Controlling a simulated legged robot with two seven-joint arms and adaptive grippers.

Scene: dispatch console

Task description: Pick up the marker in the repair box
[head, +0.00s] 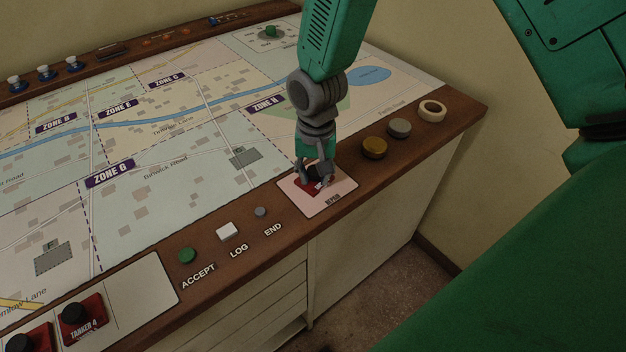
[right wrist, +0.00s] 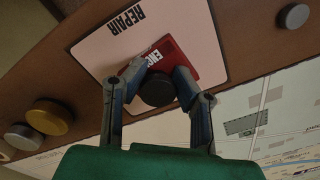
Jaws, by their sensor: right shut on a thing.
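The repair box is a pale pink square labelled REPAIR (head: 345,189) on the console's wooden front edge; it also shows in the right wrist view (right wrist: 94,51). In it is a red marker (head: 309,188) with a black round knob; its red base and part of a white label show in the right wrist view (right wrist: 182,58). My right gripper (head: 318,173) is at the marker from above. In the right wrist view its two fingers (right wrist: 158,88) are shut on the black knob. The fingers hide part of the marker. I cannot tell whether it touches the surface. My left gripper is not in view.
Green ACCEPT (head: 187,255), white LOG (head: 227,231) and grey END (head: 260,211) buttons lie left of the repair box. A gold disc (head: 374,148), a grey disc (head: 399,128) and a tape roll (head: 431,111) lie right. A red TANKER 4 marker (head: 82,320) stands lower left.

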